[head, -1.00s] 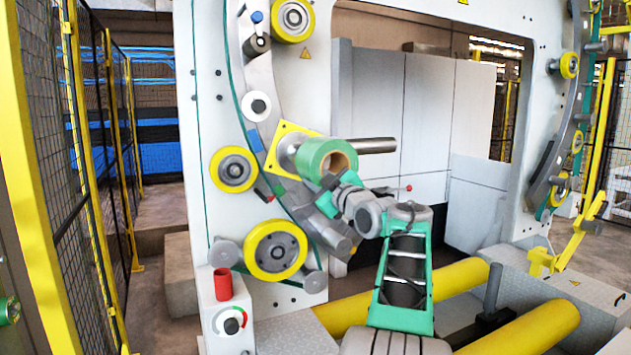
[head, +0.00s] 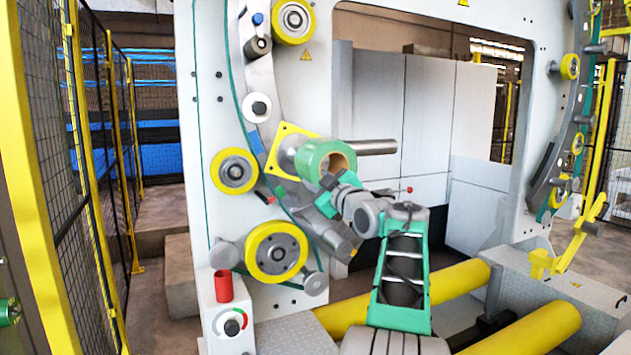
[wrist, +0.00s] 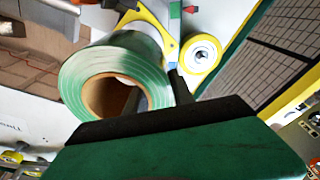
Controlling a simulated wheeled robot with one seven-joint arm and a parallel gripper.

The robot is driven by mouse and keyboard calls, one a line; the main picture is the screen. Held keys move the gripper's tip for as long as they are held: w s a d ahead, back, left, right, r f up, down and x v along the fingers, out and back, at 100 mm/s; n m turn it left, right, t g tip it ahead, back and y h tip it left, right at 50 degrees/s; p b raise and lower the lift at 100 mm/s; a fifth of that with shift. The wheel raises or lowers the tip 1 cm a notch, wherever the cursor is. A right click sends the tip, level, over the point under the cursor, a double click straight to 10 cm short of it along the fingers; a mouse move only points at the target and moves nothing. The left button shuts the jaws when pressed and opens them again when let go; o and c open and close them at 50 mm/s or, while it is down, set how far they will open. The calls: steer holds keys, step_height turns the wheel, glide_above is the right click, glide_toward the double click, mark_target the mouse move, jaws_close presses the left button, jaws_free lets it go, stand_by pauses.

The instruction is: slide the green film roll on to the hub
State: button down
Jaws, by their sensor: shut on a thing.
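The green film roll (head: 314,157) is a short green cylinder with a brown core, which also shows in the wrist view (wrist: 75,92). My gripper (head: 328,183) is shut on its near end; in the wrist view one dark finger (wrist: 181,92) lies outside the roll and another dark part shows inside the core.
Yellow rollers (head: 276,253) and a white roller (head: 257,108) sit on the white machine panel around the plate. A control box with a red cup (head: 223,286) stands lower left. Thick yellow bars (head: 455,280) lie low at the right. Open space lies right of the hub's tip.

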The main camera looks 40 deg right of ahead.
steer(key=shift+d+p+x, duration=0.2)
steer(key=shift+p+x, duration=1.95)
steer(key=shift+x, duration=1.3)
steer(key=shift+d+f+p+x, duration=0.15)
steer(key=shift+p+x, duration=1.05)
steer(key=shift+x, duration=0.15)
steer(key=shift+d+f+p+x, duration=0.1)
steer(key=shift+f+p+x, duration=0.05)
steer(key=shift+p+x, duration=1.15)
steer(key=c, duration=1)
jaws_free()
steer(key=shift+f, duration=0.15)
steer(key=b+v, duration=0.2)
steer(key=v, duration=0.1)
steer(key=b+v, duration=0.1)
steer(key=v, duration=0.3)
steer(key=shift+s+d+f+b, duration=0.15)
steer(key=shift+f+b, duration=0.1)
steer(key=shift+b, duration=0.15)
steer(key=shift+s, duration=0.2)
steer(key=shift+w+a+r, duration=0.1)
steer(key=shift+a+r, duration=0.05)
steer(key=shift+a, duration=0.25)
steer(key=shift+c, duration=0.2)
